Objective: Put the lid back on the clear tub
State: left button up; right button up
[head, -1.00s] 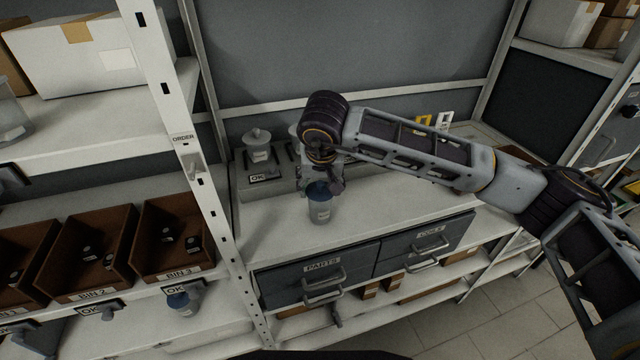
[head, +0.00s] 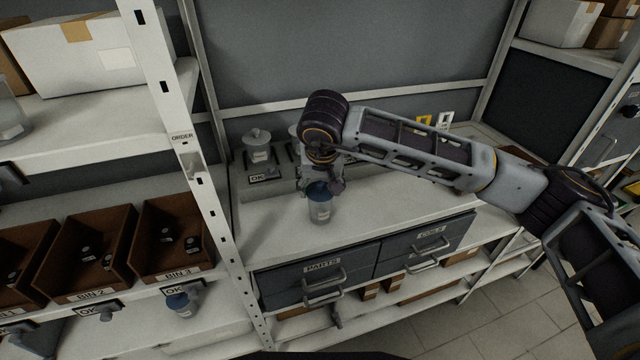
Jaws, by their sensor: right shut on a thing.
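The clear tub (head: 320,211) stands upright on the light worktop, above the drawers. A dark blue round top shows at its mouth, the likely lid (head: 317,188). My right gripper (head: 322,184) points down directly over the tub's mouth, reached by my arm from the right. It is shut on what looks like the lid; the fingers and grip are partly hidden by the wrist. I cannot tell whether the lid touches the rim or sits level. My left gripper is not in view.
A lidded white pot (head: 257,147) stands behind left, with an OK plate in front of it. Other items behind my wrist are partly hidden. A shelf upright (head: 190,160) rises at left. Brown bins (head: 172,240) stand beyond it. The worktop right of the tub is clear.

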dwell(0.6)
dwell(0.3)
jog(key=o, duration=0.8)
jog(key=o, duration=0.3)
jog(key=shift+r, duration=0.15)
jog(key=shift+r+p, duration=0.8)
jog(key=shift+r, duration=2.55)
